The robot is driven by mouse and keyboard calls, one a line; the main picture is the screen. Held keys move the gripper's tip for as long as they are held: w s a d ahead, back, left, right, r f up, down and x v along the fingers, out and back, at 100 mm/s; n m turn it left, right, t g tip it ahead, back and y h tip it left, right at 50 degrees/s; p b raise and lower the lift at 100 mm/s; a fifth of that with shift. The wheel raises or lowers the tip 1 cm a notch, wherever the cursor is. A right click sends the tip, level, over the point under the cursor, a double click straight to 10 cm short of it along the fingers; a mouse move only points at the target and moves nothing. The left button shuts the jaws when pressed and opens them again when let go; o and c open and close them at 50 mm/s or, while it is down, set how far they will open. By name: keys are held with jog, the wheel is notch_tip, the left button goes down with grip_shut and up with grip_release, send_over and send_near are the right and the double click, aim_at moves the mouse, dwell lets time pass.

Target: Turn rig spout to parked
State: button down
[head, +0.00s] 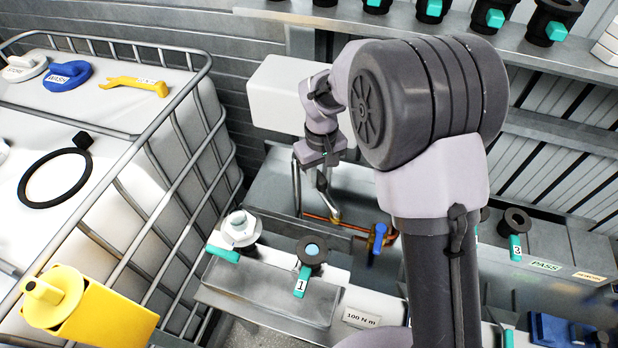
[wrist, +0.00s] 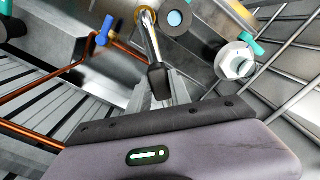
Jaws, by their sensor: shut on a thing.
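The rig spout is a thin silver tube with a black grip (wrist: 157,80), rising from a brass-coloured base in the wrist view. It also shows in the head view, where the spout (head: 329,199) leans up from the rig below my gripper. My gripper (wrist: 163,92) is shut on the black grip, with one finger on each side. In the head view my gripper (head: 322,168) points down over the rig, and its fingertips are partly hidden. I see no mark for the parked position.
A blue valve handle (head: 378,238) and copper pipe (head: 321,218) sit close to the spout. A black ring fitting (head: 312,250) with tag 1 and a white fitting (head: 240,229) stand on the front ledge. A caged white tank (head: 130,125) fills the left.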

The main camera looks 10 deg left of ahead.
jog(key=shift+w+d+r+n+p, duration=0.1)
jog(key=shift+w+d+n+p, duration=0.3)
jog(key=shift+w+d+n, duration=0.6)
jog(key=shift+w+d+n+p, duration=0.35)
jog(key=shift+w+d+n, duration=0.35)
jog(key=shift+w+n, duration=0.45)
jog(key=c, duration=1.2)
grip_release()
notch_tip(320, 180, up, 17)
jog(key=shift+r, duration=0.15)
